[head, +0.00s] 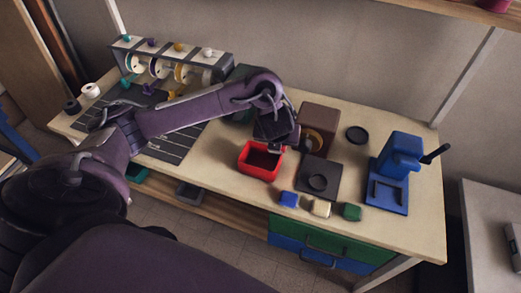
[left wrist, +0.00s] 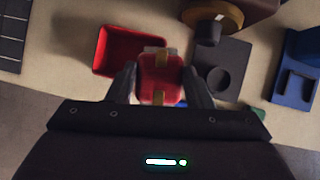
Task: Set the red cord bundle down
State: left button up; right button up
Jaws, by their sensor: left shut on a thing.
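The red cord bundle (left wrist: 148,72), with a yellowish band across its middle, is between the fingers of my left gripper (left wrist: 161,82) in the left wrist view. The gripper is shut on it. In the head view my left gripper (head: 277,142) hangs over the bench just above the back right of an open red bin (head: 259,172), and the bundle is hidden there. The red bin also shows in the left wrist view (left wrist: 100,62), up and left of the bundle; it looks empty. My right gripper is not in view.
Blue (head: 288,199), cream (head: 320,208) and green (head: 351,212) bundles lie along the bench's front edge. A dark plate with a round recess (head: 318,180) is right of the bin. A brown machine (head: 318,122) and a blue press (head: 400,160) stand farther right. A spool rack (head: 170,62) stands back left.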

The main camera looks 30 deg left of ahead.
pick_arm(q)
jog(key=a+r+m+h, duration=0.1)
jog(key=a+r+m, duration=0.15)
jog(key=a, duration=0.45)
send_over(262, 164)
jog(key=s, duration=0.2)
notch_tip(262, 164, down, 14)
jog(key=shift+d+f+b, duration=0.1)
jog(key=shift+d+b, duration=0.05)
jog(key=shift+b, duration=0.2)
jog(key=shift+f, duration=2.5)
jog(key=o, duration=0.9)
jog(key=shift+o, duration=0.2)
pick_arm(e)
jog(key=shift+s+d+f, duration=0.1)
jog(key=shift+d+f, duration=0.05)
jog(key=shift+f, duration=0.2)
pick_arm(q)
jog(key=shift+r, duration=0.1)
jog(key=v, duration=1.2)
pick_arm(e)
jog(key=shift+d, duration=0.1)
pick_arm(q)
jog(key=shift+s, duration=0.15)
